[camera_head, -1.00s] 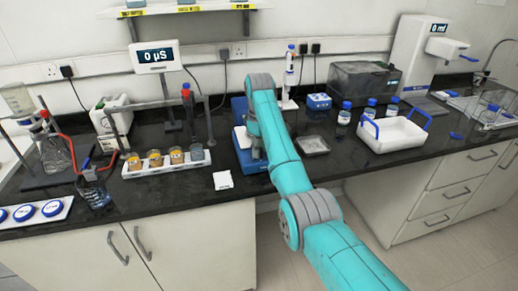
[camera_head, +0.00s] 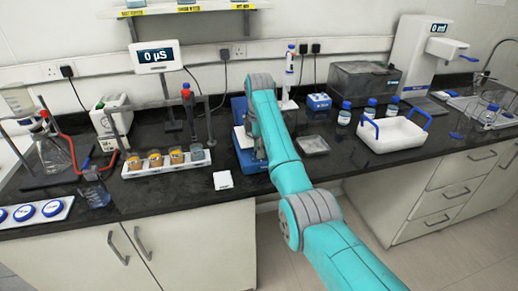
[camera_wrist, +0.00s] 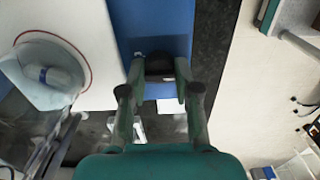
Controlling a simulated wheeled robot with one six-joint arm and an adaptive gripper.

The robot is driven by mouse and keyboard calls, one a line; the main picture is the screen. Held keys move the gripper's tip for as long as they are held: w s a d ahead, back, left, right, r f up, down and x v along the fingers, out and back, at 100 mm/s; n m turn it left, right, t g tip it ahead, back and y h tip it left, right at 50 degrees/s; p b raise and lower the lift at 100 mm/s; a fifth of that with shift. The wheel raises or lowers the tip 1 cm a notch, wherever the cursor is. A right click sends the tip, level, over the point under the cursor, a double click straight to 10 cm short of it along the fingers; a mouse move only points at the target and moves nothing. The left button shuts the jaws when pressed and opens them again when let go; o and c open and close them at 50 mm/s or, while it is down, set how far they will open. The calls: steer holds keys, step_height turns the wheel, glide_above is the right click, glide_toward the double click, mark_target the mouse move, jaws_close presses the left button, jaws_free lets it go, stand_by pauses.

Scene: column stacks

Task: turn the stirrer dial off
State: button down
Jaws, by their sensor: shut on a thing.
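The stirrer (camera_head: 250,178) is a blue unit with a white top plate, standing near the front edge of the bench and partly hidden behind my arm in the head view. The wrist view shows its blue body (camera_wrist: 155,20) and white plate (camera_wrist: 100,85) close up. The dial (camera_wrist: 158,66) is a dark round knob on the blue face. My gripper (camera_wrist: 158,80) has one finger on each side of the dial and is shut on it. In the head view my arm hides the dial and the fingertips. The dial's setting cannot be read.
A clear vessel (camera_wrist: 45,75) with a red rim line stands on the white plate. Left of the stirrer are a white rack (camera_head: 165,167) with several small cups and a white square pad (camera_head: 222,180). A shallow grey tray (camera_head: 313,145) and a white basket (camera_head: 395,137) stand right.

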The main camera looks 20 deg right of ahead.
steer(key=shift+n, duration=0.3)
steer(key=c, duration=1.1)
jaws_free()
